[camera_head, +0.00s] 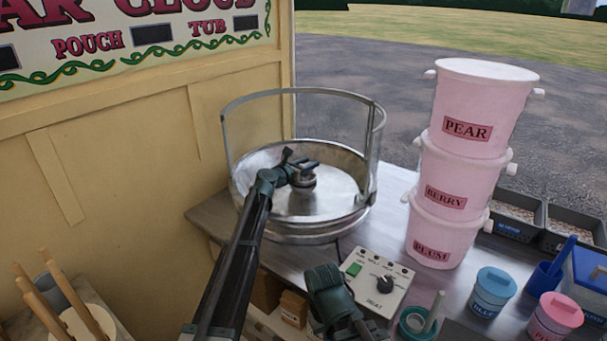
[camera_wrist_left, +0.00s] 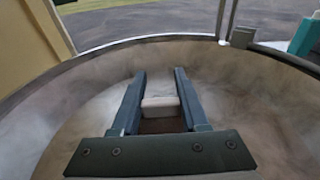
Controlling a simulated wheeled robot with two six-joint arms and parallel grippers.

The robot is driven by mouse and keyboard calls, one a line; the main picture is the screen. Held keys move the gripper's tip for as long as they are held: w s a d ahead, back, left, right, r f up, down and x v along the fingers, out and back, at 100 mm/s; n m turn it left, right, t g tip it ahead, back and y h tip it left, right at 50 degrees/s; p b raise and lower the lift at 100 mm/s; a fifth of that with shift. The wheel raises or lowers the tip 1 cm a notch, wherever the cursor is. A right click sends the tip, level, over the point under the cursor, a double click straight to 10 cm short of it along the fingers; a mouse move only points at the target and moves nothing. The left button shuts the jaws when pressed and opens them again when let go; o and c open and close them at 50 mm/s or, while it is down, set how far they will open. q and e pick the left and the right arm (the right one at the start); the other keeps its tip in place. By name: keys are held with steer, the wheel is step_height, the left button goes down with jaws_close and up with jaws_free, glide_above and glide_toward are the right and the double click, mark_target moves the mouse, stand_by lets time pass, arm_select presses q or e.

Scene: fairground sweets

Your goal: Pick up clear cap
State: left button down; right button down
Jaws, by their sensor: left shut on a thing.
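My left gripper (camera_head: 304,170) reaches into the round metal bowl (camera_head: 262,228) of the floss machine, over its middle. It is shut on a small pale grey cap (camera_wrist_left: 160,106), which shows between the two dark fingers in the left wrist view. In the head view the gripper partly hides a grey round piece (camera_head: 303,182) at the bowl's centre. I cannot tell whether the cap is clear, or whether it is lifted off what is below. A dark green part of mine (camera_head: 335,295) shows low in the head view, with no fingertips that I can make out.
A metal hoop (camera_head: 373,150) stands around the bowl's rim. Pink tubs (camera_head: 465,190) labelled PEAR, BERRY and PLUM are stacked on the right. A control box (camera_head: 378,283) stands in front of the bowl. Blue (camera_head: 493,290) and pink (camera_head: 556,318) lidded jars stand at the lower right.

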arm_select(q)
steer(key=shift+r, duration=0.15)
step_height(320, 180, up, 2)
steer(key=shift+p, duration=1.15)
steer(key=shift+r+p, duration=0.95)
steer(key=s+d, duration=0.2)
steer(key=s, duration=1.4)
steer(key=shift+r+p, duration=0.4)
